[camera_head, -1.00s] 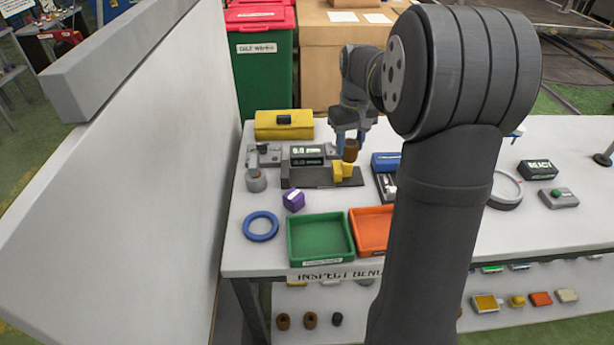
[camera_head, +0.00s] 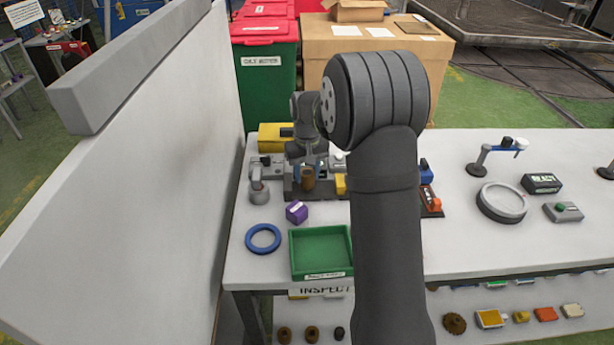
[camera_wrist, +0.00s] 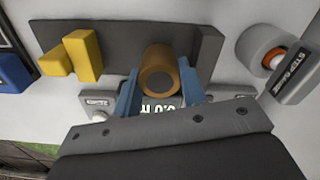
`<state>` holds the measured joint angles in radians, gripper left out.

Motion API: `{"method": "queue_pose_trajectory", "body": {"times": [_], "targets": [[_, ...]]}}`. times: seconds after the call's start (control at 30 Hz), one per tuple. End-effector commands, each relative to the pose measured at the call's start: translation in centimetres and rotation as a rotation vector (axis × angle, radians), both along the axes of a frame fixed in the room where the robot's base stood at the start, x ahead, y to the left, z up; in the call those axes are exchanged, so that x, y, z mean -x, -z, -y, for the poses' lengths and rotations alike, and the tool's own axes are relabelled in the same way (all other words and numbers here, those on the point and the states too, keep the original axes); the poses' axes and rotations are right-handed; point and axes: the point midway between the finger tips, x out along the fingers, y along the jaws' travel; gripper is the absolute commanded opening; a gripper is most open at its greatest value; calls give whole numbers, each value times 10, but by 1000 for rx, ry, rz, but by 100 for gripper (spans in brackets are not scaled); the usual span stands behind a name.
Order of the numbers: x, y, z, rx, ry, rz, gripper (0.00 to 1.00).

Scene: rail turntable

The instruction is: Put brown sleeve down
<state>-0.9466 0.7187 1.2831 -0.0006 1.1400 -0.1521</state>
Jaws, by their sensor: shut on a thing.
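The brown sleeve (camera_head: 307,179) is a short hollow cylinder. In the wrist view it (camera_wrist: 158,68) sits between the two blue fingers of my gripper (camera_wrist: 163,92), which is shut on it. In the head view my gripper (camera_head: 308,170) points down over the dark grey gauge plate (camera_head: 295,192) on the bench. The plate (camera_wrist: 120,40) is behind the sleeve in the wrist view. A yellow block (camera_head: 340,184) is on the plate, to the right of the sleeve. I cannot tell whether the sleeve touches the plate.
My arm hides part of the bench. A tall white panel (camera_head: 150,180) borders the left.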

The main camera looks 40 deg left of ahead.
Motion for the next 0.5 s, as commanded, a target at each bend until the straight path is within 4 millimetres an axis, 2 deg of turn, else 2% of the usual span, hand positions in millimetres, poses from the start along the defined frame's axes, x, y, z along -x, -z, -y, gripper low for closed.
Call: {"method": "queue_pose_trajectory", "body": {"times": [0.1, 0.47, 0.5], "targets": [[0, 14, 0, 0, 0, 0, 6], [0, 17, 0, 0, 0, 1, 6], [0, 18, 0, 0, 0, 1, 44]]}}
